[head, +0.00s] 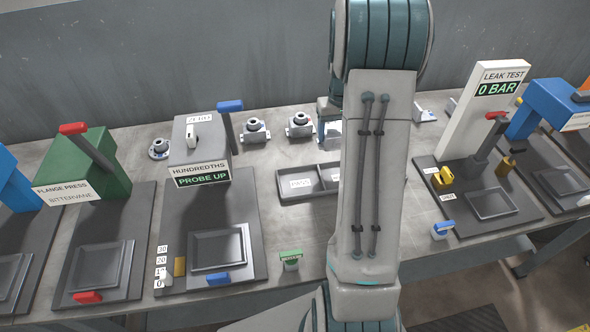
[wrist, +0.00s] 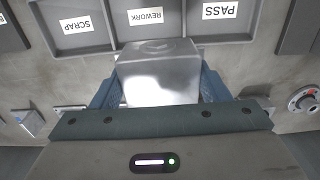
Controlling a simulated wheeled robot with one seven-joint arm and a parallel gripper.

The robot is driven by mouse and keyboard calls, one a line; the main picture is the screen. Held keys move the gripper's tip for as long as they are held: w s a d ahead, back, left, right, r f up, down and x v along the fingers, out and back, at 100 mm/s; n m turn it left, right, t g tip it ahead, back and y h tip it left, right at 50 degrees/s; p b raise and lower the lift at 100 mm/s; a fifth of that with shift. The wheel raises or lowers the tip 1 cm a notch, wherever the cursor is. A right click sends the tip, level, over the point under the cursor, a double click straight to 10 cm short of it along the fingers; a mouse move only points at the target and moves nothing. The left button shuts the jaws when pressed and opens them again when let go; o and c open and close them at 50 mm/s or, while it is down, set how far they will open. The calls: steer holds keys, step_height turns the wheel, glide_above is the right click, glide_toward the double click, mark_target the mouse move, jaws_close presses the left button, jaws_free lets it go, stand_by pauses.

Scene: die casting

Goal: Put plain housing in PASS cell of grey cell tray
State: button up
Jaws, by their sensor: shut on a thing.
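My gripper (wrist: 158,88) is shut on the plain housing (wrist: 160,72), a smooth grey metal block, in the wrist view. Its blue fingers press on the left and right sides. The grey cell tray (wrist: 113,38) lies just beyond the housing, with cells labelled SCRAP, REWORK and PASS. The housing overlaps the near edge of the REWORK cell in the picture; its height above the tray is unclear. The PASS cell (wrist: 232,35) is to the right and looks empty. In the head view the tray (head: 283,189) is partly hidden by my arm.
Flanged housings (head: 255,130) and (head: 300,125) stand behind the tray. A gauge marked PROBE UP (head: 201,160) and a green flange press (head: 95,165) are to the left. A leak tester (head: 485,100) is to the right.

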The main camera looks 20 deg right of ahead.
steer(key=a+f, duration=0.2)
steer(key=a, duration=0.1)
steer(key=s+a+f+p, duration=0.1)
steer(key=a+f, duration=0.1)
steer(key=a, duration=0.2)
steer(key=a+f+p, duration=0.1)
steer(key=a+f, duration=0.1)
steer(key=a, duration=0.2)
steer(key=shift+s+a+f, duration=0.1)
steer(key=shift+s+f, duration=0.1)
steer(key=shift+s, duration=0.05)
steer(key=shift+f+p, duration=0.4)
steer(key=shift+f, duration=1.7)
steer(key=shift+f, duration=0.1)
steer(key=o, duration=1.3)
steer(key=shift+o, duration=0.2)
step_height(320, 180, up, 12)
steer(key=b, duration=0.1)
steer(key=s+a+r+n+t, duration=0.1)
steer(key=s+a+r, duration=0.4)
steer(key=s, duration=0.5)
steer(key=s+a+r+n+t, duration=0.1)
steer(key=s+a+r, duration=0.4)
steer(key=s, duration=0.5)
step_height(320, 180, up, 2)
steer(key=shift+s+r+n+t, duration=0.1)
steer(key=shift+s+n+t, duration=0.15)
steer(key=shift+t, duration=0.35)
